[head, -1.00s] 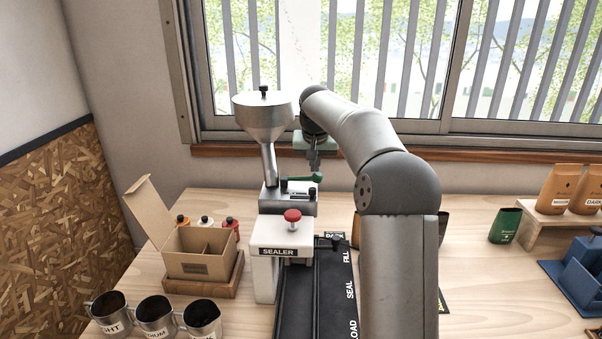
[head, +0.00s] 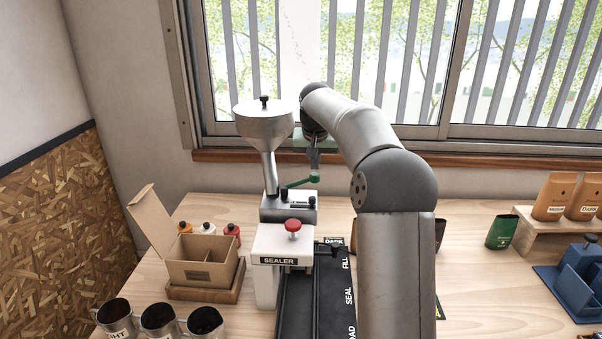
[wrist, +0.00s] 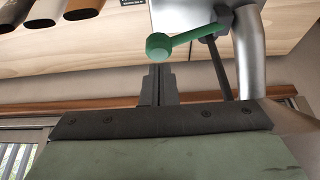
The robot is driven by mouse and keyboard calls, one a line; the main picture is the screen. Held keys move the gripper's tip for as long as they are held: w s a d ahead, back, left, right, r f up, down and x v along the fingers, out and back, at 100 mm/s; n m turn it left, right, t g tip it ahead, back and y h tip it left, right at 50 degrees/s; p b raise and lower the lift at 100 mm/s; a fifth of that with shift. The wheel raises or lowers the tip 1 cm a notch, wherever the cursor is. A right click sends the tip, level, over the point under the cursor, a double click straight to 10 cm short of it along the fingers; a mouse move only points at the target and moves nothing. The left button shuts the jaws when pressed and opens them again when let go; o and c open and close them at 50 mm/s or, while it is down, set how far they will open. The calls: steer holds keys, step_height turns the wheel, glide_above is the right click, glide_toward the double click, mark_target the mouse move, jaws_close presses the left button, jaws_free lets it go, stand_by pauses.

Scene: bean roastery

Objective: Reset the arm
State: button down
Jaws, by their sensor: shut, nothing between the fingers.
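In the head view, my gripper (head: 313,172) hangs behind the sealing line, beside the hopper's outlet tube and close to the green lever (head: 302,183). In the wrist view, the two dark fingers (wrist: 157,72) are together with nothing between them. The lever's round green knob (wrist: 158,45) shows just beyond the fingertips; I cannot tell whether they touch. The steel hopper (head: 264,124) stands left of my gripper.
The sealer (head: 282,245) with a red knob and a dark track (head: 297,300) stand in front. An open carton (head: 201,260) and several metal cups (head: 158,318) are at left. Pouches (head: 556,196) and a blue fixture (head: 575,278) are at right. A window is behind.

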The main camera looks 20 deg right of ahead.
step_height(320, 180, up, 2)
steer(key=shift+r+p, duration=0.1)
steer(key=shift+p, duration=0.55)
stand_by(1.2)
steer(key=s+a+f+n+g, duration=0.1)
steer(key=s+a+f+n, duration=0.1)
steer(key=s+a, duration=0.6)
steer(key=s+a+f+n+g, duration=0.1)
steer(key=s+a, duration=0.5)
steer(key=s, duration=0.4)
steer(key=s+a+f, duration=0.1)
steer(key=s+f, duration=0.2)
steer(key=s, duration=0.5)
steer(key=s+a+f+n+y, duration=0.1)
steer(key=s+a+f, duration=0.1)
steer(key=s+f, duration=0.2)
steer(key=s+a+f+g+y, duration=0.1)
steer(key=s+a+f, duration=0.1)
steer(key=s, duration=0.9)
steer(key=shift+s+a+f+n, duration=0.15)
steer(key=shift+s+f+n, duration=0.25)
steer(key=shift+f, duration=0.45)
